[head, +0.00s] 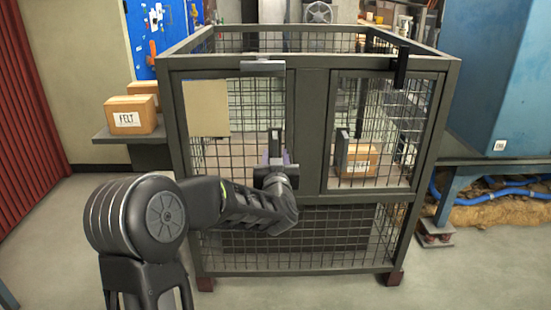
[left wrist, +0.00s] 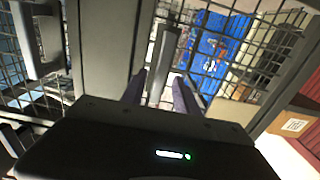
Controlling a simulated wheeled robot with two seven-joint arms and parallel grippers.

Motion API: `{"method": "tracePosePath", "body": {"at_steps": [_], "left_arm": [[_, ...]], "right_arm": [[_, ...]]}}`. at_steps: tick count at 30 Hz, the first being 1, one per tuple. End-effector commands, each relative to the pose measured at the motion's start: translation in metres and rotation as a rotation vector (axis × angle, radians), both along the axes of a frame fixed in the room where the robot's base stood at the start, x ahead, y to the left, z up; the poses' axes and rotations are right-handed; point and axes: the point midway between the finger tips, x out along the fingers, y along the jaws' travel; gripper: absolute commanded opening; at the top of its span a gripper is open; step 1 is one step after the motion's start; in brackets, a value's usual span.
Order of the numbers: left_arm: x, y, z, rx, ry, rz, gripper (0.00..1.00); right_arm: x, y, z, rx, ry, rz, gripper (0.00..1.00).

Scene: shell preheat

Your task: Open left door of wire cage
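The wire cage (head: 310,199) stands in front of me, dark-framed with mesh sides. Its left door (head: 178,125) looks closed, flush with the front. A beige panel (head: 207,108) shows at this door's upper left. The door's upright handle (head: 274,143) is near its right edge, partly hidden by my left gripper (head: 273,172). In the left wrist view the grey handle bar (left wrist: 161,65) stands between the two purple-padded fingers of the gripper (left wrist: 159,92). The fingers look apart, with a gap on the right side of the bar. My right gripper is out of view.
The cage's right door has its own upright handle (head: 341,150), with a cardboard box (head: 358,160) behind it. A grey piece (head: 262,66) sits above the left door, a black bracket (head: 401,67) at upper right. A FELT box (head: 130,115) rests on a shelf at left.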

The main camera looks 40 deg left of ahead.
Motion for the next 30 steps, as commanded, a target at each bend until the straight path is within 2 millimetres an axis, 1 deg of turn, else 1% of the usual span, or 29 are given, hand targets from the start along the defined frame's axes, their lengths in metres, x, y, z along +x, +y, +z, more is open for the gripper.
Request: {"method": "tracePosePath", "body": {"at_steps": [1,4,12,25,30], "left_arm": [[0.0043,0.0031,-0.002,-0.001,0.001,0.0,0.36],[0.0088,0.0064,-0.0006,0.001,0.001,-0.001,0.36],[0.0099,0.007,0.0002,-0.001,0.001,-0.001,0.36],[0.0097,0.0069,0.0,-0.001,0.001,-0.001,0.01],[0.0096,0.0068,0.0,-0.001,0.001,-0.001,0.0]], "right_arm": [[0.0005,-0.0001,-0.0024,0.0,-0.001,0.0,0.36],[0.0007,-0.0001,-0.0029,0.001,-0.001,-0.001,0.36],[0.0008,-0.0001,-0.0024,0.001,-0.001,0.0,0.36],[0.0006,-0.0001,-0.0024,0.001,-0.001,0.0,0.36],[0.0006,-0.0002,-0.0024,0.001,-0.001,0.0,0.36]]}}
